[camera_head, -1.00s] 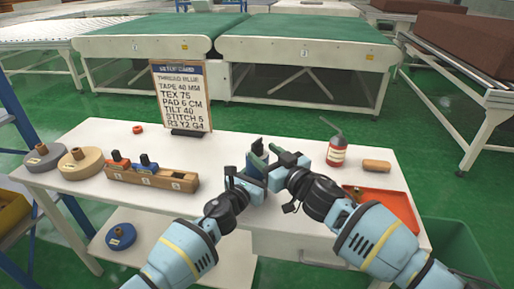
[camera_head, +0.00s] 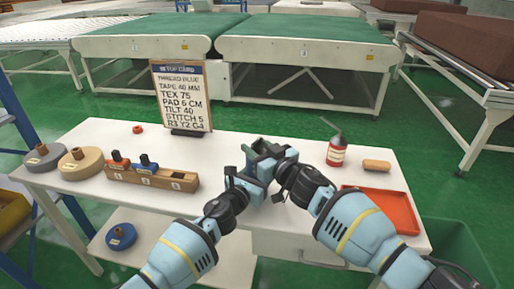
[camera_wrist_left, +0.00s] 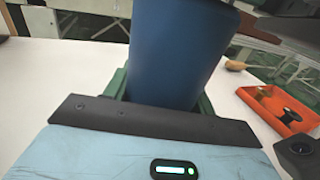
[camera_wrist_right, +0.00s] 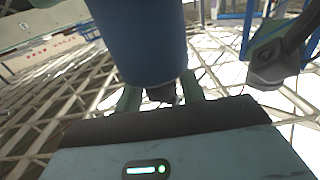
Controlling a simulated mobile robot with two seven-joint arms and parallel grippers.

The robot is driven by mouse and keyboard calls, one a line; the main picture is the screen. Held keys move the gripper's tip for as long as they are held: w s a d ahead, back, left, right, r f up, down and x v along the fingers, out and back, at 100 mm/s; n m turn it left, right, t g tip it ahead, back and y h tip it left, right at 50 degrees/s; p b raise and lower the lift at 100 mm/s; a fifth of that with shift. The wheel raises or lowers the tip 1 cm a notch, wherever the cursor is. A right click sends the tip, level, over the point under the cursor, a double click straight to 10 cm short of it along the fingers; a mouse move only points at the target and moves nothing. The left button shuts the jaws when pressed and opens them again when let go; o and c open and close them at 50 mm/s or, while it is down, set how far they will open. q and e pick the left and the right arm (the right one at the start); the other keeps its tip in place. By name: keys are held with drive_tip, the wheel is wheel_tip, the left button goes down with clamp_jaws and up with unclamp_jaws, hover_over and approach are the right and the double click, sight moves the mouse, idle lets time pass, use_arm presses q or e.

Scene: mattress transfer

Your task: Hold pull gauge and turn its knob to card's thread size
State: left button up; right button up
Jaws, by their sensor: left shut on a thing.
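The pull gauge is the blue cylindrical body in the left wrist view (camera_wrist_left: 172,50), between green finger pads. In the head view my left gripper (camera_head: 250,176) is shut on it above the table. My right gripper (camera_head: 279,163) is close beside the left one at the gauge. A blue cylinder (camera_wrist_right: 140,42) also fills the middle of the right wrist view between that gripper's green pads; whether they grip it is unclear. The knob and its marks are hidden. The setup card (camera_head: 181,97) stands upright and reads TEX 75.
On the white table (camera_head: 225,150) are a wooden block (camera_head: 150,178) with small coloured pieces, two spools (camera_head: 79,163) at left, a red bottle (camera_head: 337,150), a tan piece (camera_head: 376,166) and a red tray (camera_head: 395,208). The table between block and bottle is mostly clear.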

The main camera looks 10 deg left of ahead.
drive_tip(key=c, duration=0.5)
drive_tip(key=shift+s+a+m+t+h, duration=0.15)
drive_tip(key=shift+a+m+t+h, duration=0.05)
drive_tip(key=shift+m+t+h, duration=0.35)
drive_tip(key=shift+c, duration=0.2)
drive_tip(key=shift+t+h, duration=0.25)
drive_tip(key=shift+d+m, duration=0.1)
drive_tip(key=shift+m, duration=0.15)
drive_tip(key=o, duration=0.8)
drive_tip(key=shift+o, duration=0.4)
drive_tip(key=shift+d, duration=0.1)
drive_tip(key=shift+d, duration=0.1)
